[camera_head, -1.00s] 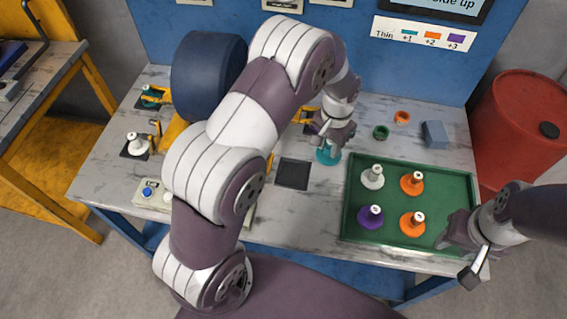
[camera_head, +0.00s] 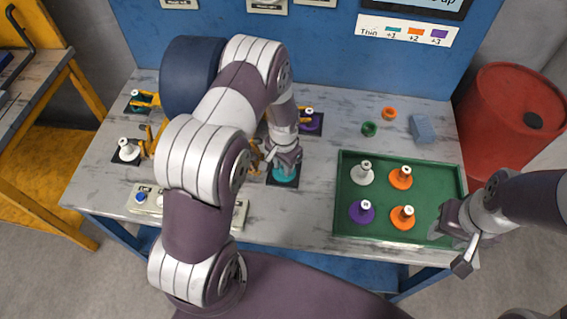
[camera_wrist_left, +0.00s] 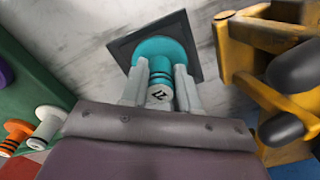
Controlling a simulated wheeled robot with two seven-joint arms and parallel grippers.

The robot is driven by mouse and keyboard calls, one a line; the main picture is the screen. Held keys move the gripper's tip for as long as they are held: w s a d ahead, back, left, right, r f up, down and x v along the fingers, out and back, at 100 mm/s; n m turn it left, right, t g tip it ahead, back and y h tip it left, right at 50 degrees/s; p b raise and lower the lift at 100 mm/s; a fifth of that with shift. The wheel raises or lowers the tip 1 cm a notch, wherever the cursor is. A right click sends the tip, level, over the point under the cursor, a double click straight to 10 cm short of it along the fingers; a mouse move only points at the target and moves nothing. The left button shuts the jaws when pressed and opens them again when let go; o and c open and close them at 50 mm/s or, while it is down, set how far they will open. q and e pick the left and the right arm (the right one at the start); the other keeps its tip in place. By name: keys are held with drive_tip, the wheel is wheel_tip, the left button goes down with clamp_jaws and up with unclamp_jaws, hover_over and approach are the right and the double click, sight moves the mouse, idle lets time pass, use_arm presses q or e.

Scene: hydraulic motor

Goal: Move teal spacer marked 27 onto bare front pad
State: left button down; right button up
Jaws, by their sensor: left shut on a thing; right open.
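The teal spacer (camera_head: 285,174) is a round disc with a ribbed stem. In the left wrist view its disc (camera_wrist_left: 160,50) is over the dark square front pad (camera_wrist_left: 186,24), and its white top reads 27. My left gripper (camera_wrist_left: 161,74) is shut on the spacer's stem, one finger on each side. The spacer looks upright. The disc sits at or just above the pad; I cannot tell if they touch. In the head view the pad's edge (camera_head: 294,183) shows around the disc. My right gripper (camera_head: 452,222) is open and empty at the green tray's right edge.
The green tray (camera_head: 384,232) holds white, orange and purple spacers. A yellow bracket (camera_wrist_left: 240,45) stands close beside the pad. A purple spacer (camera_head: 314,124) sits on a pad behind it. Green and orange rings and a blue block (camera_head: 423,129) lie at the back right.

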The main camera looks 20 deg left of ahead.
use_arm(q)
drive_tip(key=c, duration=0.8)
unclamp_jaws()
drive_tip(key=shift+f, duration=0.1)
wheel_tip(320, 180, up, 14)
drive_tip(key=s+d+r+n, duration=0.1)
drive_tip(key=s+r, duration=0.1)
drive_tip(key=s, duration=0.2)
drive_tip(key=s+d+r+n+t, duration=0.1)
drive_tip(key=s+r, duration=0.1)
drive_tip(key=s, duration=0.3)
drive_tip(key=s+d+r+n, duration=0.1)
drive_tip(key=s+r, duration=0.2)
drive_tip(key=s, duration=0.2)
drive_tip(key=shift+s+n, duration=0.15)
drive_tip(key=shift+n, duration=0.15)
